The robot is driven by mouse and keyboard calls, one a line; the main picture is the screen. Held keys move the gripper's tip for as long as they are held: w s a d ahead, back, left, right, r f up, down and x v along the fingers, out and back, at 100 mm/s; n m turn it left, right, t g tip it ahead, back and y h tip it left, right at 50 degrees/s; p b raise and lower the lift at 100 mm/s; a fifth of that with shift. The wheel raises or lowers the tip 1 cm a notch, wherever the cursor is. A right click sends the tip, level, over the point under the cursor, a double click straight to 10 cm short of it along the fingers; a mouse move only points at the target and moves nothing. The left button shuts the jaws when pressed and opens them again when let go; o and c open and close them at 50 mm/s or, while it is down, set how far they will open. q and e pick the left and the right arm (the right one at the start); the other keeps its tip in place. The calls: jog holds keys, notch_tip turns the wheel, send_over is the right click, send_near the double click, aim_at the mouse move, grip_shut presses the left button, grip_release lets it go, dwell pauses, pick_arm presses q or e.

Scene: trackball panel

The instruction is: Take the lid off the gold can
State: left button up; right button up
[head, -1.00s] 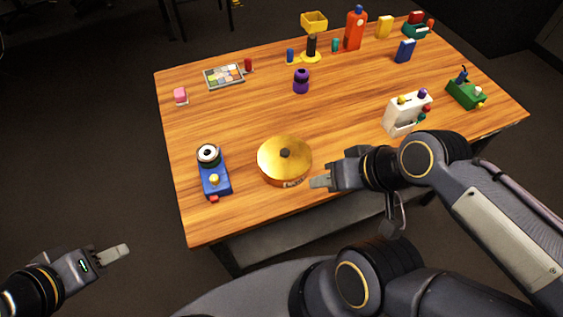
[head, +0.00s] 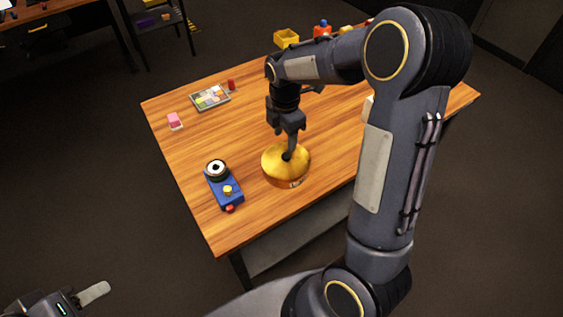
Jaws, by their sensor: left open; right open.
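The gold can (head: 287,182) stands upright near the front edge of the wooden table. Its gold lid (head: 272,162) sits on top, with a small dark knob (head: 286,156) at the centre. My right gripper (head: 289,152) points straight down over the lid, its fingertips at the knob. It is open; the fingers overlap in this view, and whether they touch the knob cannot be told. My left gripper (head: 92,294) is open and empty, low at the left, off the table.
My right arm hides much of the table's right side.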

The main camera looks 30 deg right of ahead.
aim_at(286, 155)
jog(key=f, duration=0.4)
jog(key=f+p, duration=0.1)
jog(key=f, duration=0.2)
jog(key=shift+s+d+f, duration=0.15)
jog(key=shift+d+f, duration=0.05)
jog(key=shift+f, duration=0.2)
jog(key=c, duration=1.1)
